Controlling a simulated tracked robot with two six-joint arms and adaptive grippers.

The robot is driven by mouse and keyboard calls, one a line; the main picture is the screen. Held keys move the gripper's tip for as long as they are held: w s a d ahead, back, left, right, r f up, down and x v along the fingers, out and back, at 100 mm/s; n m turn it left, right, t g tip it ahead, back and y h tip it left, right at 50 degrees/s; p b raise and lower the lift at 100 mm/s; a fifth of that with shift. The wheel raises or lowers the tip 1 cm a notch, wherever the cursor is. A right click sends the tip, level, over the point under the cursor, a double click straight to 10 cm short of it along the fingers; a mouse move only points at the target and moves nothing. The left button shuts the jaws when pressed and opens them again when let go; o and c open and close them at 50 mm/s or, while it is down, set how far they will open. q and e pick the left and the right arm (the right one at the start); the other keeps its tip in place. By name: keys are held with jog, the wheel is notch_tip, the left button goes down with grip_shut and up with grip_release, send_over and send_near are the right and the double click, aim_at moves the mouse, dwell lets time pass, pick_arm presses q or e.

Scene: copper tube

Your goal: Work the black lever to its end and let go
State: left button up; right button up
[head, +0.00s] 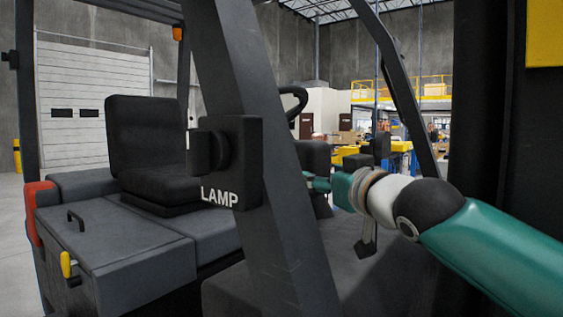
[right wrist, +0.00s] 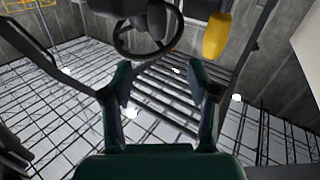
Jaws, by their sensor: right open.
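My right gripper (head: 318,184) reaches in from the right, behind the dark front post of a forklift, and its tips are partly hidden there. In the right wrist view its two green fingers (right wrist: 160,90) stand apart with nothing between them. Beyond them is the black steering wheel (right wrist: 145,37), with dark parts at its hub. It also shows beside the post in the head view (head: 293,104). I cannot pick out the black lever with certainty in either view. My left gripper is not in view.
The post (head: 290,250) carries a black box marked LAMP (head: 235,165) with a round knob. Behind it are the black seat (head: 145,145), a yellow-tipped handle (head: 67,265) and a black grab handle (head: 74,220). A yellow rounded part (right wrist: 216,36) hangs beyond the right finger.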

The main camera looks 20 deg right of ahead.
aim_at(294, 162)
jog(key=w+p, duration=0.3)
jog(key=w, duration=0.2)
jog(key=w+p, duration=0.3)
jog(key=w, duration=0.2)
jog(key=w+a+p, duration=0.1)
jog(key=w+p, duration=0.3)
jog(key=w, duration=0.2)
jog(key=shift+w+r, duration=0.1)
jog(key=shift+r, duration=0.1)
jog(key=shift+w+f+p, duration=0.15)
jog(key=shift+w+p, duration=0.2)
jog(key=shift+w, duration=0.1)
grip_shut()
